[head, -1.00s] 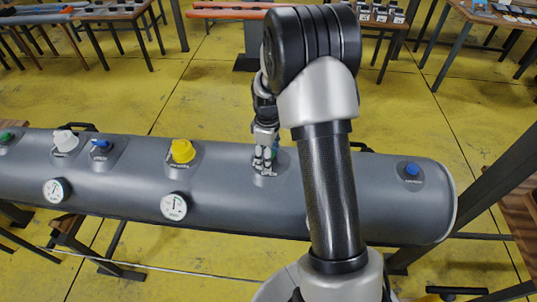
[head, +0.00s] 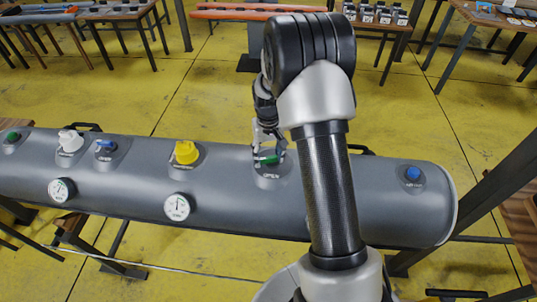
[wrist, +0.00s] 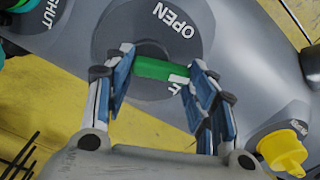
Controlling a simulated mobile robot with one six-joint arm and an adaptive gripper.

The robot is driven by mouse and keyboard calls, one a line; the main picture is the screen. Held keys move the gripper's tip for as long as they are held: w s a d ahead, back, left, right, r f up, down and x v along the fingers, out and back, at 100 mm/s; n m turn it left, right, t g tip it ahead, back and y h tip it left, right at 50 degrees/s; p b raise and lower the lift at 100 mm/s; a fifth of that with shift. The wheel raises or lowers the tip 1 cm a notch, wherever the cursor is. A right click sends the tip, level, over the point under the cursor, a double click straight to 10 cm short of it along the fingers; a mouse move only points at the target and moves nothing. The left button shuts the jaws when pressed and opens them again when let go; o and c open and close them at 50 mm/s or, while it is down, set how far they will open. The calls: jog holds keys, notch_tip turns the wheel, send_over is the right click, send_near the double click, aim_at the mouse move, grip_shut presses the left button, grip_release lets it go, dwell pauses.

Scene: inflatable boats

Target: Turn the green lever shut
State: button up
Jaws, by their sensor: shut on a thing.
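The green lever (head: 266,159) sits on a round grey plate on top of the grey tube (head: 335,185). In the head view it lies roughly left to right, with the word OPEN in front of it. In the wrist view the green lever (wrist: 158,68) lies between the two fingers, one at each end. My gripper (wrist: 160,75) is shut on it. In the head view my gripper (head: 268,150) reaches down to the lever from behind. The plate shows OPEN (wrist: 170,20); a second word is mostly hidden by the lever and a finger.
A yellow knob (head: 186,152), a white knob (head: 70,141), a blue valve (head: 104,145) and a blue cap (head: 413,173) stand up from the tube. Two gauges (head: 177,206) are on its front side. Tables stand behind on the yellow floor.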

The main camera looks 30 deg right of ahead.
jog(key=shift+w+d+m, duration=0.1)
jog(key=shift+w+m, duration=0.05)
jog(key=shift+m, duration=0.95)
jog(key=shift+w+d+m, duration=0.1)
jog(key=shift+m, duration=1)
jog(key=o, duration=1)
jog(key=shift+o, duration=0.2)
notch_tip(320, 180, up, 12)
